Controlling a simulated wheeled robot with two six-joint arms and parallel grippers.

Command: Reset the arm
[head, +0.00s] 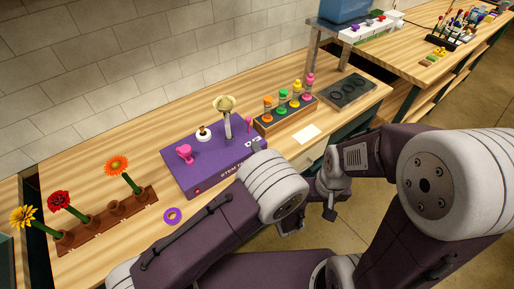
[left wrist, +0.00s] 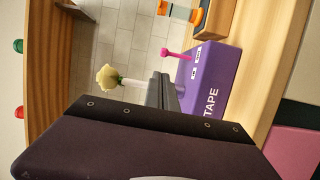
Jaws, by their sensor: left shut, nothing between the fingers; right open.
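My left arm reaches in over the table front. My left gripper (head: 258,147) is mostly hidden behind its own wrist, close to the right end of the purple stem tape box (head: 205,174). In the left wrist view its fingers (left wrist: 165,90) are together and empty. The cream rose (head: 225,103) stands upright on the box; in the left wrist view the rose (left wrist: 107,77) shows past the fingers. My right gripper (head: 308,218) is open and empty in front of the table edge, over the floor.
A pink knob (head: 184,152) sticks up from the box. A purple ring (head: 172,216) lies in front of it. A brown rack (head: 85,234) holds several flowers at left. Bottles stand in a wooden holder (head: 276,122) behind my left gripper. A white card (head: 307,133) lies nearby.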

